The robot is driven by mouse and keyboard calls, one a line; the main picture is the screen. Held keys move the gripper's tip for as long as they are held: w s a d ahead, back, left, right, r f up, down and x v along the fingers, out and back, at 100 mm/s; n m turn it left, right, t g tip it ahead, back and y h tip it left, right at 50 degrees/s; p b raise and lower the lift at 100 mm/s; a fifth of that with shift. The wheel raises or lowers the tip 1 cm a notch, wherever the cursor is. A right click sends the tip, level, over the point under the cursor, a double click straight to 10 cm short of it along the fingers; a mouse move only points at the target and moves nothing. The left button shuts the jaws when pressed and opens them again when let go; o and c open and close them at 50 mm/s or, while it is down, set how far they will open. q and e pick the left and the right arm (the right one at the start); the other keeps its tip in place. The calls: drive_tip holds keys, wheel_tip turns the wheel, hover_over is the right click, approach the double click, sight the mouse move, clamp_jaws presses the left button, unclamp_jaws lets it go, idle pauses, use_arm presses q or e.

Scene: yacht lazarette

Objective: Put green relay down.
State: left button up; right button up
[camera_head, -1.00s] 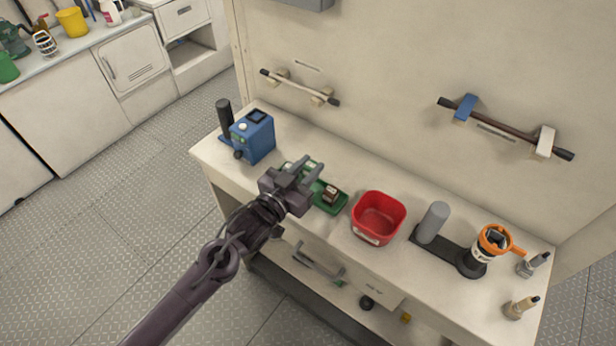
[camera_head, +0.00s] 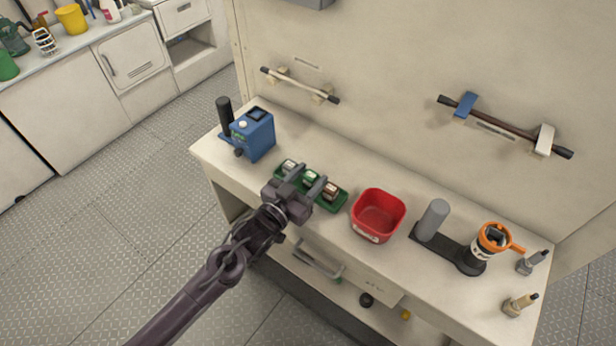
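The green relay (camera_head: 311,178) sits in the middle of a green tray (camera_head: 334,205) on the workbench, between a white relay (camera_head: 290,166) and a brown relay (camera_head: 331,190). My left gripper (camera_head: 305,180) is at the near side of the tray, its two fingers spread apart with the green relay's top showing between and just beyond them. It looks open; its palm hides part of the tray's near edge. My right gripper is not in view.
A red bin (camera_head: 378,213) stands right of the tray and a blue device (camera_head: 252,135) left of it. A wall with rails rises behind.

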use_arm(q)
drive_tip(key=shift+s+r, duration=0.1)
drive_tip(key=shift+r, duration=0.05)
drive_tip(key=b+v, duration=0.2)
drive_tip(key=v, duration=1)
